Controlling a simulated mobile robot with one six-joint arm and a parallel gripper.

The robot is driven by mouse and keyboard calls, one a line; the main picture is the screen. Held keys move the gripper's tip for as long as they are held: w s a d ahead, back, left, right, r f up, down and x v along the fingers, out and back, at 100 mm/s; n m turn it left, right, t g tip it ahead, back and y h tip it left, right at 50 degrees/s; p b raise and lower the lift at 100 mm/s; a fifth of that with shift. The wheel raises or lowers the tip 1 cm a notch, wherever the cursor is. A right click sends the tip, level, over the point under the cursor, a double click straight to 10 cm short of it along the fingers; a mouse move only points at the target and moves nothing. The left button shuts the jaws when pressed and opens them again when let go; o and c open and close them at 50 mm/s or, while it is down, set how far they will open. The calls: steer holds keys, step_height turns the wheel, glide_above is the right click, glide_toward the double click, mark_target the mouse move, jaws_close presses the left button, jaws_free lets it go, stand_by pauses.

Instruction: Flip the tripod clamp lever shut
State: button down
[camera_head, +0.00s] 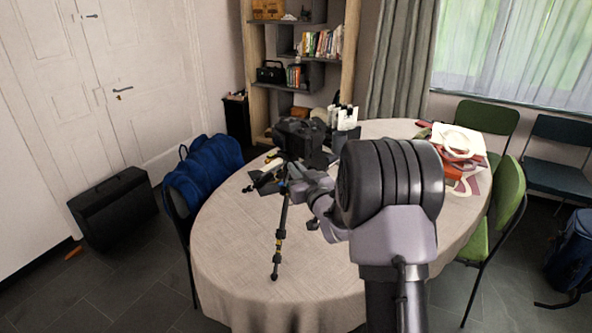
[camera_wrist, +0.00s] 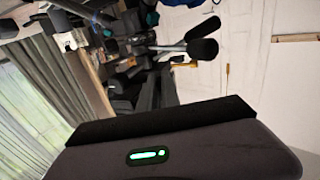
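One leg reaches toward the table's front left and has yellow and blue bands. My gripper (camera_head: 296,180) is close to the upper part of the tripod, just right of this leg; contact cannot be told. Its fingers are small and partly behind my arm, so their opening is unclear. The clamp lever cannot be made out for certain in the head view. The tilted wrist view shows dark rod-like parts with black ends (camera_wrist: 203,49) and a small orange part (camera_wrist: 184,64).
The table (camera_head: 235,255) has a pale cloth, clear at the front left. White items (camera_head: 343,117) stand behind the tripod; a bag (camera_head: 458,141) lies at the right. Chairs surround the table, one under a blue jacket (camera_head: 205,170). A black case (camera_head: 113,208) stands at left.

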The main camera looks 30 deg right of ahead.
mark_target(288, 160)
steer(key=shift+a+h, duration=0.15)
steer(key=shift+h, duration=0.15)
steer(key=a+m+g+h, duration=0.1)
steer(key=m+h, duration=0.1)
steer(key=h, duration=0.1)
steer(key=w+a+m+g+h, duration=0.1)
steer(key=m+h, duration=0.2)
steer(key=a+m+g+h, duration=0.1)
steer(key=m+g+h, duration=0.1)
steer(key=h, duration=0.2)
steer(key=shift+w+a, duration=0.1)
steer(key=shift+w, duration=0.1)
steer(key=m+g+h, duration=0.2)
steer(key=w+m+g, duration=0.1)
steer(key=shift+a+h+p, duration=0.3)
steer(key=shift+a+h, duration=0.05)
steer(key=shift+h, duration=0.05)
steer(key=shift+w+a+m+g+h+p, duration=0.1)
steer(key=shift+w+m+g+h+p, duration=0.15)
steer(key=shift+m+g+h, duration=0.45)
steer(key=shift+w+a+m+g+h+p, duration=0.15)
steer(key=shift+m+g, duration=0.35)
steer(key=shift+g, duration=0.55)
steer(key=shift+w+a+m+g+h+p, duration=0.1)
steer(key=shift+w+m+g+h+p, duration=0.15)
steer(key=shift+m+g+h, duration=0.45)
steer(key=shift+d+r+g, duration=0.1)
steer(key=shift+g, duration=0.35)
